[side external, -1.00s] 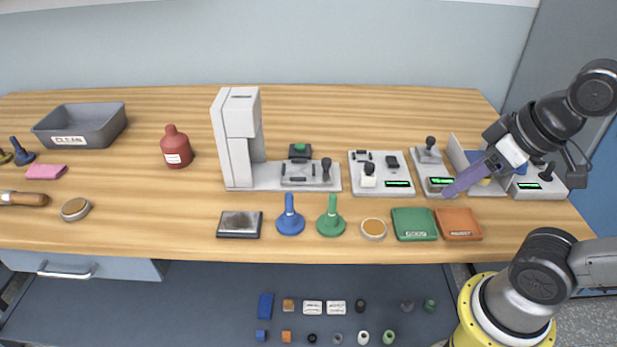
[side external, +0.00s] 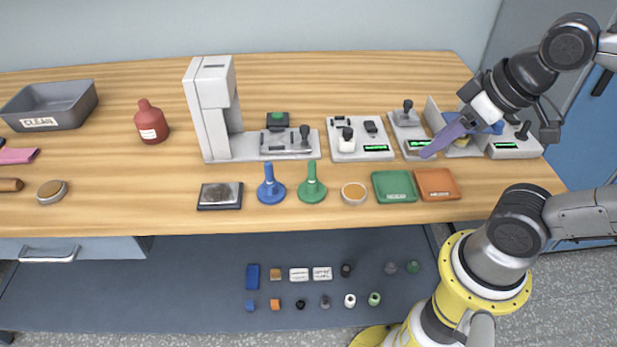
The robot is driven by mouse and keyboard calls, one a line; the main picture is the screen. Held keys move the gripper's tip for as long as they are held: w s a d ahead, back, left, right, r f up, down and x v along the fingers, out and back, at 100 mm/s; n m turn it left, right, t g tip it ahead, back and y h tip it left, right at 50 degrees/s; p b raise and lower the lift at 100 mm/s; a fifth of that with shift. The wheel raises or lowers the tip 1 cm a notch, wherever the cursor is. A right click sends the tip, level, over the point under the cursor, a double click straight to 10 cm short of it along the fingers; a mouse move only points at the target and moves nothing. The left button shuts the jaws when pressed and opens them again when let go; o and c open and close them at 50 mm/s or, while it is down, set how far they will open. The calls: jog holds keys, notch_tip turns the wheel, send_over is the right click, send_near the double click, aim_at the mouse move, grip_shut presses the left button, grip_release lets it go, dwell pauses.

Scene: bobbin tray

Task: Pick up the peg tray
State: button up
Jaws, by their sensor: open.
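My gripper (side external: 429,153) is at the right of the bench, its long purple finger part slanting down to the left. Its tip appears in front of a grey unit with a green display (side external: 421,144). I see nothing between the jaws, though the gap is not clear from this side. A blue piece (side external: 491,127) above something yellow shows behind the gripper, partly hidden by it. No part is clearly marked as the peg tray, and I cannot tell whether this blue piece belongs to it.
A green tray (side external: 395,186) and an orange tray (side external: 437,184) lie near the front edge. Blue (side external: 270,188) and green (side external: 312,187) handled pieces stand left of them. A tall grey machine (side external: 212,110) rises mid-bench. A grey bin (side external: 62,101) stands far left.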

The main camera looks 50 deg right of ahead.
dwell(0.4)
jog(key=shift+o, duration=0.6)
